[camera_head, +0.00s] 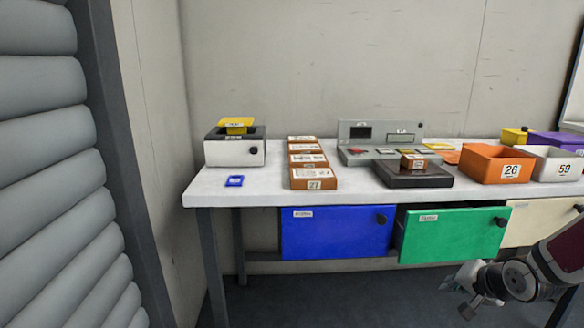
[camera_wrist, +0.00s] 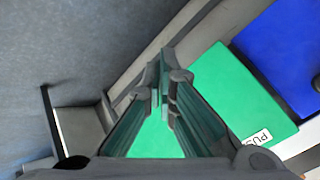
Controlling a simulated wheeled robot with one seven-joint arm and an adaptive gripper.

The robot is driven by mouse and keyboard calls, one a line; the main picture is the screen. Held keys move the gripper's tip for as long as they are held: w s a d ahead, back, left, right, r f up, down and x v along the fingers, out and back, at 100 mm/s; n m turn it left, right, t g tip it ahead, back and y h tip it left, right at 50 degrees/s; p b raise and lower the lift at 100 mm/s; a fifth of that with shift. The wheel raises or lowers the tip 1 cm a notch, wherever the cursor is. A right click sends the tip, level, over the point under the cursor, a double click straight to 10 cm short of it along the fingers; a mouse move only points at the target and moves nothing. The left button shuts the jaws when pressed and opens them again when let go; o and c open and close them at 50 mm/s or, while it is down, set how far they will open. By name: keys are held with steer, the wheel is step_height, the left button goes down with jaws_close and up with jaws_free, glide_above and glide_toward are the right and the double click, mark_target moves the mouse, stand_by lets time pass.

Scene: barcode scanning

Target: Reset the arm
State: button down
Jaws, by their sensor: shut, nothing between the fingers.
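My gripper (camera_head: 462,290) is at the lower right in the head view, low in front of the table and below the green drawer. Its dark fingers (camera_wrist: 165,85) point away from the camera in the wrist view and meet near their tips. They are shut with nothing held. In the wrist view the green drawer front (camera_wrist: 225,90) lies to the right of the fingers, apart from them as far as I can tell.
The white table (camera_head: 260,190) holds orange-brown boxes (camera_head: 313,176), a dark scale (camera_head: 413,177), a grey panel (camera_head: 380,135) and an orange bin 26 (camera_head: 495,164). Blue (camera_head: 337,232) and green (camera_head: 452,235) drawers hang below. Floor at front left is clear.

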steer(key=s+a+r+n+g+h, duration=0.2)
steer(key=s+a+r+g, duration=0.15)
steer(key=s+r, duration=0.35)
steer(key=s+a+r+n+g+h, duration=0.2)
steer(key=s+a+r, duration=0.3)
steer(key=s, duration=0.4)
steer(key=s+a+r+n+g+y, duration=0.1)
steer(key=s+a+r+n+y, duration=0.3)
steer(key=s, duration=0.7)
steer(key=s+a+r+n+g, duration=0.1)
steer(key=s+a+r+g, duration=0.1)
steer(key=s+a, duration=0.7)
step_height(320, 180, up, 33)
steer(key=s+d+t+p, duration=0.2)
steer(key=t+p, duration=0.2)
steer(key=p, duration=2.7)
steer(key=shift+d+p, duration=0.3)
steer(key=shift+d, duration=0.05)
steer(key=shift+r, duration=0.1)
